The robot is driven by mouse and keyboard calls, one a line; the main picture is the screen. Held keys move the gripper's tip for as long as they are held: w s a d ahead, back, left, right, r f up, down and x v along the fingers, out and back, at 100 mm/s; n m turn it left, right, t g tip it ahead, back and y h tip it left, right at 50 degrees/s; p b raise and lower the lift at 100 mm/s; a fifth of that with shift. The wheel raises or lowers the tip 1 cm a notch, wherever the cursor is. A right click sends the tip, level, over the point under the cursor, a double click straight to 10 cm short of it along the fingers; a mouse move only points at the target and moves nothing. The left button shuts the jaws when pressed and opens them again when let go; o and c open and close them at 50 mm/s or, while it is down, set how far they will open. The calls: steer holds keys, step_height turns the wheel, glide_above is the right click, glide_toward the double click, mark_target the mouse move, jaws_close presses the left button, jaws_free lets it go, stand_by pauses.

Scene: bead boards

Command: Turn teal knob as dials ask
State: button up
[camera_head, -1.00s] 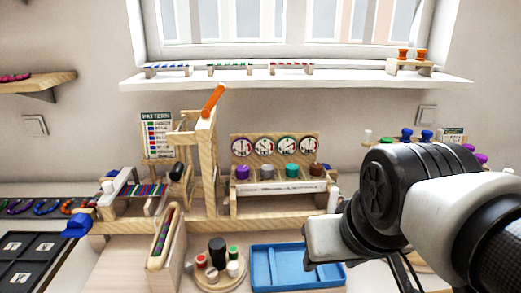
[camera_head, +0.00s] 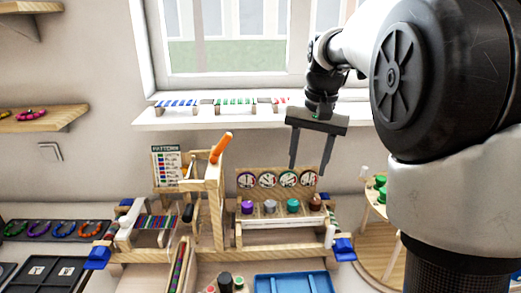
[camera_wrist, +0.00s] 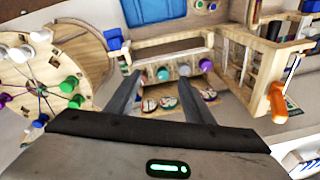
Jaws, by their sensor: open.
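The teal knob (camera_head: 293,205) is third from the left in a row on the wooden stand, between the grey knob (camera_head: 270,206) and the brown knob (camera_head: 314,202). The purple knob (camera_head: 247,207) is at the left end. A row of round dials (camera_head: 288,179) stands on the board behind them; their markings are too small to read. My gripper (camera_head: 309,171) is open and empty, fingers pointing down, in front of or over the right dials. In the wrist view the teal knob (camera_wrist: 162,73) shows between the fingertips (camera_wrist: 158,82), apart from them.
A wooden post with an orange handle (camera_head: 221,148) rises left of the dials, beside the pattern card (camera_head: 168,167). A blue tray (camera_head: 293,284) lies in front. The windowsill (camera_head: 190,119) is behind. A round bead rack (camera_wrist: 55,75) shows in the wrist view.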

steer(key=m+g+p, duration=0.1)
steer(key=g+p, duration=0.1)
steer(key=p, duration=0.2)
glide_above(293, 202)
steer(key=f, duration=0.1)
steer(key=shift+h, duration=0.3)
step_height(293, 202, down, 18)
steer(key=shift+r, duration=0.1)
steer(key=c, duration=1)
steer(key=shift+c, duration=0.2)
